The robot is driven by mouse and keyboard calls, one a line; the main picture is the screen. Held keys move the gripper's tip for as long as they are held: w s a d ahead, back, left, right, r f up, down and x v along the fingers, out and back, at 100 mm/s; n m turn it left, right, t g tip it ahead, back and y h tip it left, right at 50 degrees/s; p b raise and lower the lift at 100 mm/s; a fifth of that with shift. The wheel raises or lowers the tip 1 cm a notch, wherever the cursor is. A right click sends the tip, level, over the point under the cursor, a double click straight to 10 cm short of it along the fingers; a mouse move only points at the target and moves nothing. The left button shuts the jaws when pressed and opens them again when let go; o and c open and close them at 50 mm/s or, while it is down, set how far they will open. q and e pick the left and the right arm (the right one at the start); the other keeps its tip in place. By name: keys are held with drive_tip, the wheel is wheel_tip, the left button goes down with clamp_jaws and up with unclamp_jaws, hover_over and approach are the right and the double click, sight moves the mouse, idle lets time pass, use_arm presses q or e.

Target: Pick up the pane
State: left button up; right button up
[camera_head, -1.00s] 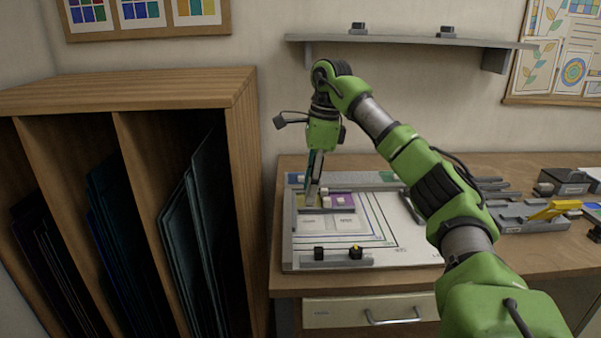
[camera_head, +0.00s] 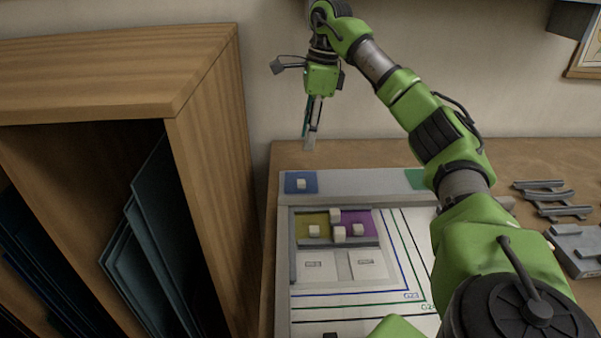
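The task does not say which pane. A yellow-olive pane (camera_head: 302,219) and a purple pane (camera_head: 364,217) lie side by side in a framed area of the white board (camera_head: 400,262), with small white blocks on and between them. A blue piece (camera_head: 291,188) with a white block lies at the board's back left. A green piece (camera_head: 416,177) at the back right is partly hidden by my arm. My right gripper (camera_head: 311,143) points down beyond the board's back edge, apart from these pieces. Its fingers are close together and edge-on; whether they hold something is unclear. My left gripper is out of view.
A wooden rack (camera_head: 203,150) with dark and teal glass sheets (camera_head: 150,240) stands at the left. Two white labelled squares (camera_head: 314,266) lie in the frame's front part. Grey tools (camera_head: 552,198) lie on the bench at the right. The wall is close behind.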

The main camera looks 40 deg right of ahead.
hover_over(301, 181)
drive_tip(key=f, duration=0.5)
drive_tip(key=s+f, duration=0.1)
drive_tip(key=f, duration=0.1)
drive_tip(key=shift+d+f, duration=0.1)
drive_tip(key=shift+f, duration=0.3)
drive_tip(key=shift+w+f+p, duration=0.2)
drive_tip(key=shift+f, duration=1.25)
drive_tip(key=shift+w+f+p, duration=0.15)
drive_tip(key=shift+f, duration=1.25)
clamp_jaws()
